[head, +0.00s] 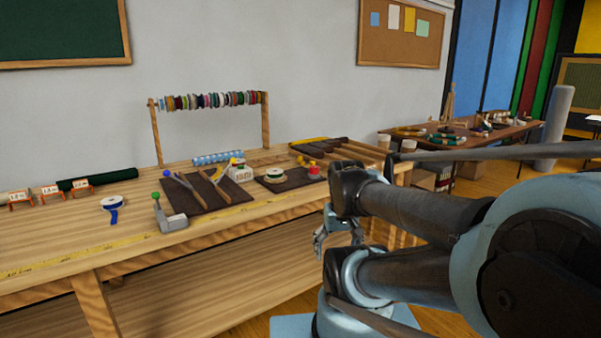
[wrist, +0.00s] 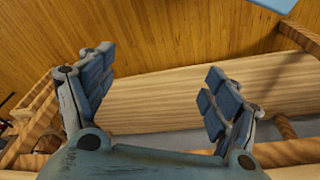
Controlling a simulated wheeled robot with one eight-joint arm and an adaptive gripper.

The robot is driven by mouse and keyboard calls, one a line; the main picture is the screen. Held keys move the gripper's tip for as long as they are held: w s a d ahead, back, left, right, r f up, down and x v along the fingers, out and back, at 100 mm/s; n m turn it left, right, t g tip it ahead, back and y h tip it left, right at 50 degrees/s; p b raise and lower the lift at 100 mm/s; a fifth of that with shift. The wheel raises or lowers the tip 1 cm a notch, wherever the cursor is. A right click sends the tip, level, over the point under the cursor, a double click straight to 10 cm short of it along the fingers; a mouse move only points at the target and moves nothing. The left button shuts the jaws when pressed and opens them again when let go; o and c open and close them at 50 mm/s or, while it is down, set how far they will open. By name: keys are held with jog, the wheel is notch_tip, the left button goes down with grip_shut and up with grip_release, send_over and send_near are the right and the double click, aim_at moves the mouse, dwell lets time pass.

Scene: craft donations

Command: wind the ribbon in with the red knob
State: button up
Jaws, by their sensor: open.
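A small red knob-like piece (head: 314,170) shows in the head view at the right end of a dark mat (head: 291,184) on the workbench, with a bit of yellow close by. It is too small to make out its shape. A pale spool with a dark green band (head: 274,174) lies on the same mat to its left. I cannot tell whether ribbon joins the two. My gripper (head: 337,238) is open and empty, off the bench's front edge and lower than the mat. In the wrist view its spread fingers (wrist: 160,90) have nothing between them.
A grey metal piece with a green ball (head: 155,196) stands near the bench front. A blue ribbon roll (head: 112,203) lies left of it. Another dark mat (head: 207,190) holds tools. A rack of spools (head: 212,101) stands behind. Wooden bench parts (wrist: 170,95) lie below my gripper.

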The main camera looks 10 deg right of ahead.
jog(key=c, duration=0.3)
notch_tip(320, 180, up, 2)
jog(key=shift+r, duration=0.2)
jog(key=c, duration=0.4)
jog(key=shift+o, duration=0.2)
notch_tip(320, 180, up, 26)
jog(key=n+g, duration=0.2)
jog(key=n, duration=0.6)
send_over(314, 167)
notch_tip(314, 167, down, 18)
jog(key=shift+d+r, duration=0.1)
jog(key=c, duration=1.1)
